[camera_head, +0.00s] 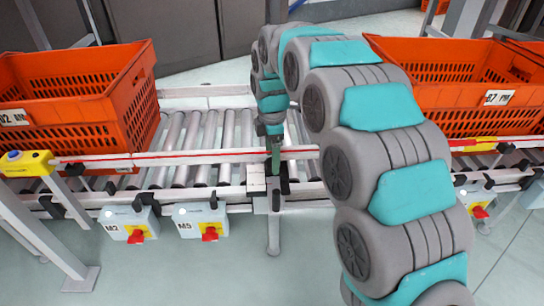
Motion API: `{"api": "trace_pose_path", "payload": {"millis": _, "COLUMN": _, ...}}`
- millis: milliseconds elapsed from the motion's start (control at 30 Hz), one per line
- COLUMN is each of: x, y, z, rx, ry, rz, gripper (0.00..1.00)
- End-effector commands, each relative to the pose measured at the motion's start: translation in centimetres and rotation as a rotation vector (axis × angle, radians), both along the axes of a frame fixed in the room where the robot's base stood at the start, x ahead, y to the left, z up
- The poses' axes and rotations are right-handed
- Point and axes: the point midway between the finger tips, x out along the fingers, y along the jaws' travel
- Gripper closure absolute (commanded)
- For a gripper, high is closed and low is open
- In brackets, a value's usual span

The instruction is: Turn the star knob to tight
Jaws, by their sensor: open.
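My gripper (275,168) points down at the front rail of the roller conveyor, near the middle of the picture. Its jaws are open, but the fingers look small and dark here. A black knob-like part (284,186) sits on the rail bracket right at or just below the fingertips. It is partly hidden, and I cannot tell its star shape, how far it is turned, or whether the fingers touch it or stand around it.
Orange totes stand on the rollers at left (70,92) and right (455,100). Pale switch boxes with red handles hang below the rail, marked M2 (118,218) and M5 (190,215). A yellow box (28,163) caps the left rail end. The rollers (205,140) between the totes are bare.

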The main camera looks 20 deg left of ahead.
Motion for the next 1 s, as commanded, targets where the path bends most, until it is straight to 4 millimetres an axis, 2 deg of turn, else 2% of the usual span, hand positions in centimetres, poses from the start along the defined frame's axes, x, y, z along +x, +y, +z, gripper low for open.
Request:
{"api": "trace_pose_path", "payload": {"millis": 100, "x": 0.06, "y": 0.05, "z": -0.79, "rx": 0.001, "ry": -0.003, "rz": 0.0, "gripper": 0.18}}
{"api": "trace_pose_path", "payload": {"millis": 367, "x": 0.08, "y": 0.05, "z": -0.92, "rx": 0.002, "ry": -0.004, "rz": 0.0, "gripper": 0.2}}
{"api": "trace_pose_path", "payload": {"millis": 1000, "x": 0.06, "y": 0.02, "z": -0.92, "rx": 0.001, "ry": -0.003, "rz": -0.001, "gripper": 0.93}}
